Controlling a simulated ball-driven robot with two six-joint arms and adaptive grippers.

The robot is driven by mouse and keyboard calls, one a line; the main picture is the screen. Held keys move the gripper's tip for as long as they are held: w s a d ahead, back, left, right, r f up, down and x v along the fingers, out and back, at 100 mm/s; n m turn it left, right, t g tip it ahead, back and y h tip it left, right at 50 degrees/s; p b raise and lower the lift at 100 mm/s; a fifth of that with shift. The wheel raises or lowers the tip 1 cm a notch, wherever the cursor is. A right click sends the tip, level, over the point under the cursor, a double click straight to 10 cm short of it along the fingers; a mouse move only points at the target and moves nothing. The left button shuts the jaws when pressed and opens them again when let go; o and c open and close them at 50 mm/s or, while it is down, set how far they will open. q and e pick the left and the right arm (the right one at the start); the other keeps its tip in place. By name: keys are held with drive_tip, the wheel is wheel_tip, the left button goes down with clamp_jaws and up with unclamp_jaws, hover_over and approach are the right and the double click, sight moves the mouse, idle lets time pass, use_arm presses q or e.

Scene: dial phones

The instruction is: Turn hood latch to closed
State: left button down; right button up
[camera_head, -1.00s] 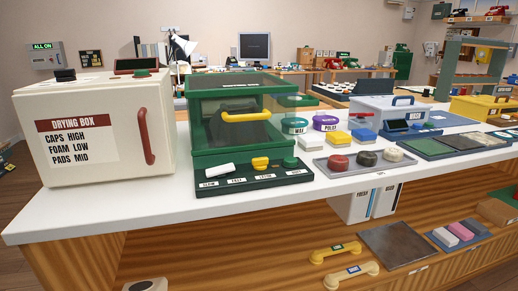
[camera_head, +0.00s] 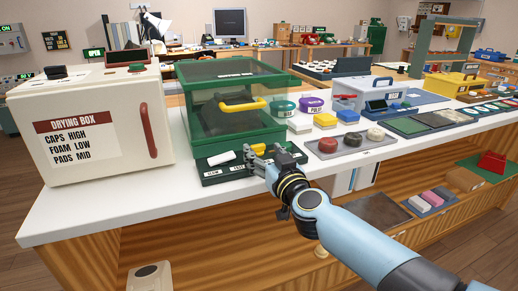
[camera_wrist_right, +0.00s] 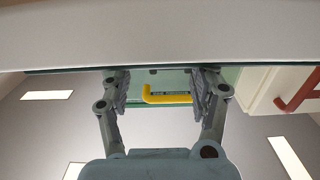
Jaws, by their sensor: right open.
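The hood is a green box (camera_head: 197,133) with clear panes and a yellow bar handle (camera_head: 243,104) on its front, on the white counter. A dark green control strip (camera_head: 210,178) lies at its foot, with a white lever (camera_head: 221,158) at the left and a yellow lever (camera_head: 258,148) partly hidden by my gripper. My right gripper (camera_head: 265,153) is open over the strip's right part, close to the yellow lever; contact cannot be told. In the right wrist view, a yellow bent bar (camera_wrist_right: 167,98) shows between the open fingers (camera_wrist_right: 160,88). My left gripper is out of view.
The drying box (camera_head: 90,120) stands left of the hood. A grey tray (camera_head: 345,148) with several round pads lies to the right. The counter's front left is clear.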

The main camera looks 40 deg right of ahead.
sight(259, 146)
drive_tip(key=shift+x, duration=1.8)
drive_tip(key=shift+c, duration=0.2)
